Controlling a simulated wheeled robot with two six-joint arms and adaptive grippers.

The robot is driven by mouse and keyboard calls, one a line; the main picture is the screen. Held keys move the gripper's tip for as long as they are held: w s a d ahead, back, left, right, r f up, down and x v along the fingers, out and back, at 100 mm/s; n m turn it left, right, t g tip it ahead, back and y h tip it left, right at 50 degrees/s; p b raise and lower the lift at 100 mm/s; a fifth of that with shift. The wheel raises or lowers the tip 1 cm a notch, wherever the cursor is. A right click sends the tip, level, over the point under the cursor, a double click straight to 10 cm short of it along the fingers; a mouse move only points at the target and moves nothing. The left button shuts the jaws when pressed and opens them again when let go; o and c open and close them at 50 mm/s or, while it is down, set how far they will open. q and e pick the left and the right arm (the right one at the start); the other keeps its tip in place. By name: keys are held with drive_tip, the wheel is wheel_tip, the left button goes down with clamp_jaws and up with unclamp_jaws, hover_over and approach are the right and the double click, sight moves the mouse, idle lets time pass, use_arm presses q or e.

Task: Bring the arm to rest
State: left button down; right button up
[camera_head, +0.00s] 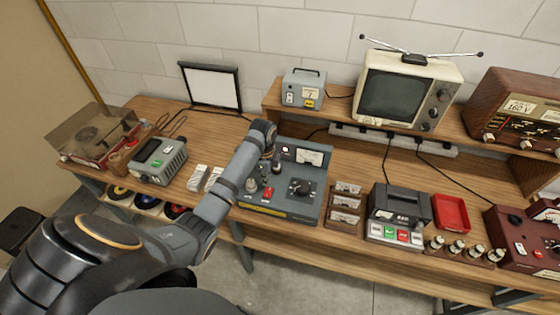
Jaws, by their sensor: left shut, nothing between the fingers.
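My left arm (228,188) comes in from the lower left and reaches over the front of the bench. Its left gripper (277,168) points down over the grey instrument with a dial and knobs (313,205), near that instrument's upper left part. The gripper is small and dark here; its fingers look shut with nothing between them. I cannot tell whether it touches the instrument. The forearm hides the instrument's left side. My right gripper is not in view.
A television (405,92) and a radio (515,112) stand on the raised shelf.

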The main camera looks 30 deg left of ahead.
use_arm(q)
drive_tip(key=s+d+f+n+t, duration=0.1)
drive_tip(key=s+d+f+n, duration=0.25)
drive_tip(key=s+n, duration=0.4)
drive_tip(key=s+d+r+n+t, duration=0.1)
drive_tip(key=s+d+r+n, duration=0.15)
drive_tip(key=s, duration=0.45)
drive_tip(key=s+d+r+n+t, duration=0.2)
drive_tip(key=s+r+n, duration=0.2)
drive_tip(key=s, duration=0.2)
wheel_tip(320, 180, down, 33)
drive_tip(key=s+a+g+y+b, duration=0.1)
drive_tip(key=s+a+g+b, duration=0.15)
drive_tip(key=b, duration=0.45)
drive_tip(key=s+f+b, duration=0.3)
drive_tip(key=s+f, duration=0.6)
drive_tip(key=f, duration=0.2)
drive_tip(key=s+a+f+n+b, duration=0.1)
drive_tip(key=s+f+b, duration=0.2)
drive_tip(key=s+f, duration=0.6)
wheel_tip(320, 180, down, 3)
drive_tip(key=shift+s+a+r, duration=0.15)
drive_tip(key=shift+a+r, duration=0.05)
drive_tip(key=shift+a, duration=0.05)
